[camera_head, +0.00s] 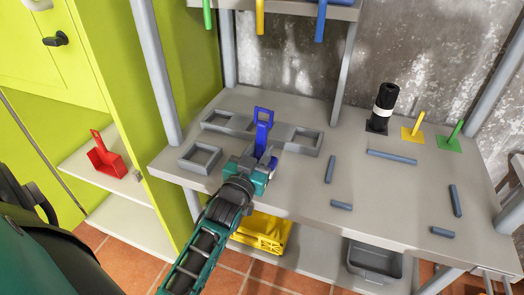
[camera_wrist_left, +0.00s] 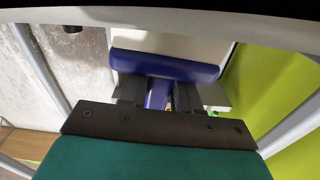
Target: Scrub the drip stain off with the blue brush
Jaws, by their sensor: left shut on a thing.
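My left gripper (camera_head: 262,160) is over the left part of the grey table and shut on the blue brush (camera_head: 263,132). The brush stands up from the gripper, with a loop-like blue part at its top. In the left wrist view, a wide blue bar of the brush (camera_wrist_left: 165,66) lies beyond the fingers, and its narrower part (camera_wrist_left: 158,95) is between them. I cannot make out a distinct drip stain; the wall behind has pale and dark patches. My right gripper is out of view.
Grey open frames (camera_head: 201,158) lie around the gripper on the table (camera_head: 290,190). Several grey bars (camera_head: 392,157) lie to the right. A black bottle (camera_head: 384,105), yellow tool (camera_head: 413,133) and green tool (camera_head: 450,140) stand at the back. An upper shelf (camera_head: 285,8) overhangs. A red scoop (camera_head: 105,158) is left.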

